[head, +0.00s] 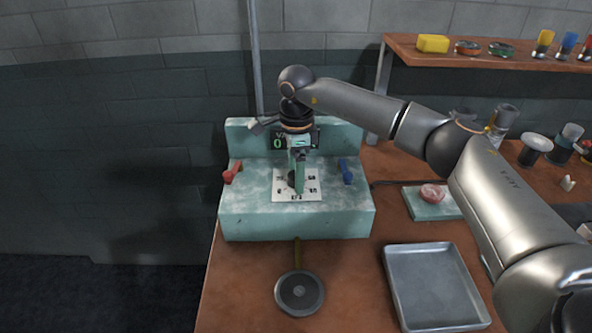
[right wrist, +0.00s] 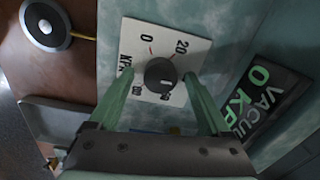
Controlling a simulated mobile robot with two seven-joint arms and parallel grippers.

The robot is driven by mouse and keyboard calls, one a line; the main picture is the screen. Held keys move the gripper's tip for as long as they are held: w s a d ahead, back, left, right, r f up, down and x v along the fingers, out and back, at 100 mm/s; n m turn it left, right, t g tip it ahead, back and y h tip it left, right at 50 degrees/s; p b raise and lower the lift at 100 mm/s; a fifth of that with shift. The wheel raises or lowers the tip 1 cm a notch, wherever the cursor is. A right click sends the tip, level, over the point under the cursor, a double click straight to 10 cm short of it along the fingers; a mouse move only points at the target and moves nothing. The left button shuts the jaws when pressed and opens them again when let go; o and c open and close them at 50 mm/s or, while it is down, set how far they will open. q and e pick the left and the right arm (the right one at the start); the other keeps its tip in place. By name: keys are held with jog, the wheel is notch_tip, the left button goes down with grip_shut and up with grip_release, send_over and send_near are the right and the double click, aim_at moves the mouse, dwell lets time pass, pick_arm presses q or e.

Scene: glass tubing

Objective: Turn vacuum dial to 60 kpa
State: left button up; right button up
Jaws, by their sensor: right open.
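The vacuum dial is a black round knob (right wrist: 160,74) on a white scale plate (right wrist: 196,50) marked 0, 20 and KPA, with other marks partly hidden. In the head view the plate (head: 312,187) lies on the teal vacuum unit (head: 240,212). My right gripper (right wrist: 159,80) is open, its two green fingers on either side of the knob; I cannot tell whether they touch it. In the head view the right gripper (head: 297,186) points down over the plate and partly hides the knob. The display (right wrist: 267,97) reads VACUU and 0 KP. My left gripper is out of view.
A red lever (head: 232,171) and a blue lever (head: 346,172) flank the plate. A round black pedal-like disc (head: 299,292) lies in front, a metal tray (head: 432,285) to its right. A teal block with a pink item (head: 432,194) stands behind the tray. A shelf (head: 470,55) holds coloured items.

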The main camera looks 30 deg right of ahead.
jog(key=shift+c, duration=0.2)
grip_shut()
dwell(0.6)
